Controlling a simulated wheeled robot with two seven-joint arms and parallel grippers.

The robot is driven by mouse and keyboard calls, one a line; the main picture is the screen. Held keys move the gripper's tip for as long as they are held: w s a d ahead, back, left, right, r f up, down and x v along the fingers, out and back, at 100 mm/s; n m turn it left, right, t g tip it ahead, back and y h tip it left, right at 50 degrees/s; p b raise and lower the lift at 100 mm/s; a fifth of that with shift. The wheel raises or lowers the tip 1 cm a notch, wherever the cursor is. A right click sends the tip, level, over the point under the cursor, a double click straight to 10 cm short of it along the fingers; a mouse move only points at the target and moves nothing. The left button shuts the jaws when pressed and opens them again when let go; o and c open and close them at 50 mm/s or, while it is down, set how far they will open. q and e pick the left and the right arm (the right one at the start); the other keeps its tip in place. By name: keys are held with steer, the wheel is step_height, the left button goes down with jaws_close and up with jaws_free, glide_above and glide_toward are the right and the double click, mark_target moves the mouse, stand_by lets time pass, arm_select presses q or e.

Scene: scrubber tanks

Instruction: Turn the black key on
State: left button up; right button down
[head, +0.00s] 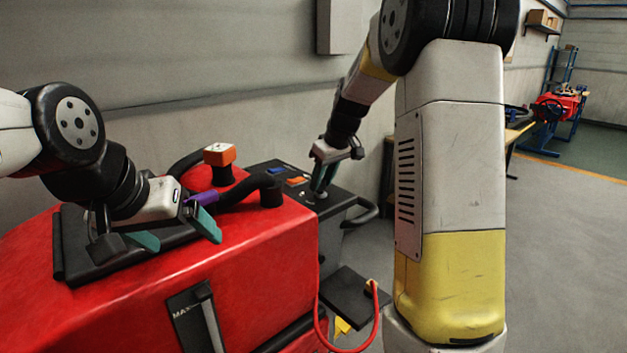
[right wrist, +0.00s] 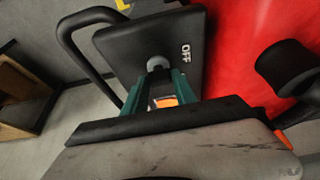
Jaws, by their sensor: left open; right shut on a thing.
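A black control panel (head: 338,212) stands at the back end of the red scrubber and carries blue and orange switches. My right gripper (head: 321,190) reaches down to its top and is shut at a small grey round lock. In the right wrist view its green fingers (right wrist: 160,80) close just at the grey lock (right wrist: 156,63), beside a white "OFF" label (right wrist: 186,52). The black key itself is mostly hidden between the fingers. My left gripper (head: 175,231) is open above the red scrubber body (head: 250,250), with a purple piece (head: 203,196) by its fingers.
A black handle loop (head: 366,213) sticks out at the panel's right. A red cable (head: 377,310) hangs in front.

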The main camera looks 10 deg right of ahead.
steer(key=shift+m, duration=0.4)
steer(key=m+h, duration=0.1)
steer(key=m, duration=0.1)
steer(key=m+t+h, duration=0.1)
steer(key=m, duration=0.2)
steer(key=shift+a, duration=0.2)
steer(key=m+h, duration=0.2)
steer(key=m, duration=0.4)
steer(key=shift+a, duration=0.1)
steer(key=shift+g, duration=0.3)
steer(key=c, duration=1)
jaws_free()
steer(key=v, duration=0.7)
steer(key=shift+s+a+r+h, duration=0.15)
steer(key=shift+a+r+h, duration=0.05)
steer(key=shift+r+h, duration=0.15)
